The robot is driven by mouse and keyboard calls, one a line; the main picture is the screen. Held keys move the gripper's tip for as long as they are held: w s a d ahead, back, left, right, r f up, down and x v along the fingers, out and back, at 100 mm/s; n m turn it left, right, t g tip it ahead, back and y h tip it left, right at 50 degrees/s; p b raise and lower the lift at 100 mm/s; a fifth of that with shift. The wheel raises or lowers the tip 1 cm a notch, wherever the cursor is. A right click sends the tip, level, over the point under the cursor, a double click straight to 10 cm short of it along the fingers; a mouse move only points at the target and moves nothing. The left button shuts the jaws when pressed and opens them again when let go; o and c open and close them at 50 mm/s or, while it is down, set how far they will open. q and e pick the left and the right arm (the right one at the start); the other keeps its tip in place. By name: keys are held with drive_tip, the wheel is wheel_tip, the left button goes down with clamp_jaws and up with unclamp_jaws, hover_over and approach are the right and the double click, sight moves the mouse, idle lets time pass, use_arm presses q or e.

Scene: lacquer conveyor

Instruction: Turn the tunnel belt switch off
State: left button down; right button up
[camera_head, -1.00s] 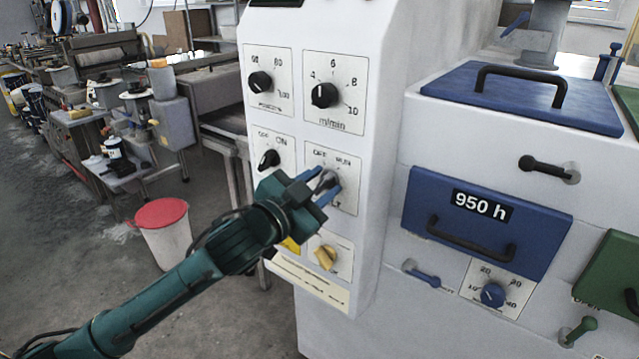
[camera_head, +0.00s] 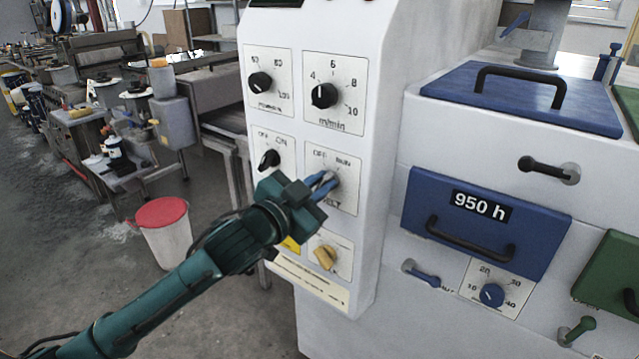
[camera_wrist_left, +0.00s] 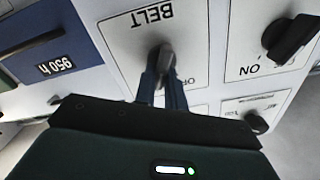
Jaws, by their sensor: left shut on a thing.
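The tunnel belt switch (camera_head: 333,180) is a dark rotary knob on a white plate marked OFF, RUN and BELT, on the front of the white control cabinet. My left gripper (camera_head: 322,187) reaches it from the lower left, and its blue fingers are shut on the knob. The left wrist view shows the knob (camera_wrist_left: 164,58) upside down between the fingertips (camera_wrist_left: 162,80), below the word BELT. The fingers and gripper body hide part of the plate, and I cannot tell which mark the knob points at. My right gripper is in neither view.
A black OFF/ON knob (camera_head: 269,159) sits just left of the switch, a m/min dial (camera_head: 324,95) above and a yellow knob (camera_head: 325,257) below. A blue drawer (camera_head: 484,222) marked 950 h is to the right. A red-lidded bucket (camera_head: 163,226) stands on the floor.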

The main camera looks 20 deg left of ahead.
use_arm(q)
drive_tip(key=n+p, duration=0.1)
drive_tip(key=n, duration=0.2)
drive_tip(key=n+p, duration=0.1)
drive_tip(key=n, duration=0.3)
drive_tip(key=n+p, duration=0.2)
drive_tip(key=n, duration=0.2)
drive_tip(key=shift+w+a, duration=0.15)
drive_tip(key=shift+a, duration=0.25)
drive_tip(key=shift+n, duration=0.3)
drive_tip(key=c, duration=1.5)
unclamp_jaws()
drive_tip(key=shift+o, duration=0.2)
drive_tip(key=b+v, duration=0.2)
drive_tip(key=v, duration=1.1)
drive_tip(key=shift+b, duration=0.35)
